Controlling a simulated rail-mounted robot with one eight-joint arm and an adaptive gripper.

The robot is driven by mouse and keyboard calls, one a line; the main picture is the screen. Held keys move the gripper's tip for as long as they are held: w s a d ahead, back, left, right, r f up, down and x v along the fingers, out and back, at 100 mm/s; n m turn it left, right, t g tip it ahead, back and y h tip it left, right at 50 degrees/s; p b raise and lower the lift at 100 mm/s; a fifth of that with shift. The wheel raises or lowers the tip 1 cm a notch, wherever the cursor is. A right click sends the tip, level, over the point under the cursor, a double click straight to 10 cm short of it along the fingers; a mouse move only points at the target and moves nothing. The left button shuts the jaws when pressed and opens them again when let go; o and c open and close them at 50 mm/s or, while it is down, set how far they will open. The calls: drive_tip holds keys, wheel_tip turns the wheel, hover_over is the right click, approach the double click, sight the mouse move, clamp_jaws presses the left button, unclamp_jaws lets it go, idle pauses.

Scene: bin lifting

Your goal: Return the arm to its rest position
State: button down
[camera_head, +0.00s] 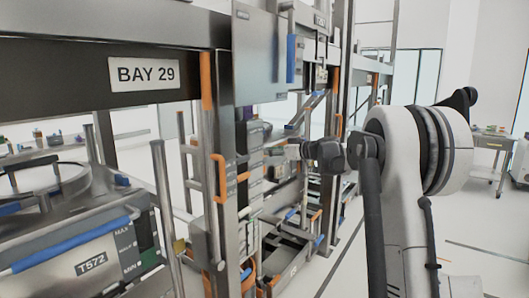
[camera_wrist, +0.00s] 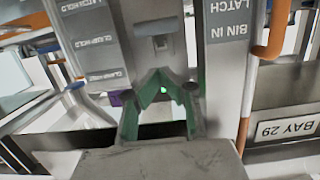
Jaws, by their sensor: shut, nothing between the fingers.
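My arm (camera_head: 400,190) stands at the right in the head view and reaches left toward the rack. My gripper (camera_wrist: 161,78) shows in the wrist view with its green-lined fingers converging and nothing held between them. It faces a grey control panel (camera_wrist: 100,45) with labels for latch hold and clamp hold. A small green light shows between the fingertips. Whether the fingers touch the panel I cannot tell. In the head view the fingertips are too small to make out.
The rack's dark beam with the BAY 29 sign (camera_head: 144,74) crosses the upper left. A bin marked T572 (camera_head: 85,262) sits below it. An orange handle (camera_head: 219,178) is on the rack post. A cart (camera_head: 489,150) stands at the far right. Floor between is open.

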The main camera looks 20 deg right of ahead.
idle(0.3)
drive_tip(key=s+a+f+m+g+h, duration=0.1)
drive_tip(key=s+a+m+g+h, duration=0.1)
drive_tip(key=s+a, duration=0.9)
drive_tip(key=s+a+f+m+g+h, duration=0.1)
drive_tip(key=s+a+g, duration=0.2)
drive_tip(key=s+a, duration=0.8)
drive_tip(key=s+f+m+h, duration=0.1)
drive_tip(key=s+f, duration=0.3)
drive_tip(key=s, duration=0.6)
drive_tip(key=s+f+m+h, duration=0.1)
drive_tip(key=s+f, duration=0.4)
drive_tip(key=s, duration=0.5)
drive_tip(key=s+f+m+g+h, duration=0.1)
drive_tip(key=s+f+h, duration=0.2)
drive_tip(key=s, duration=0.7)
drive_tip(key=shift+f, duration=0.75)
drive_tip(key=shift+s+d, duration=0.1)
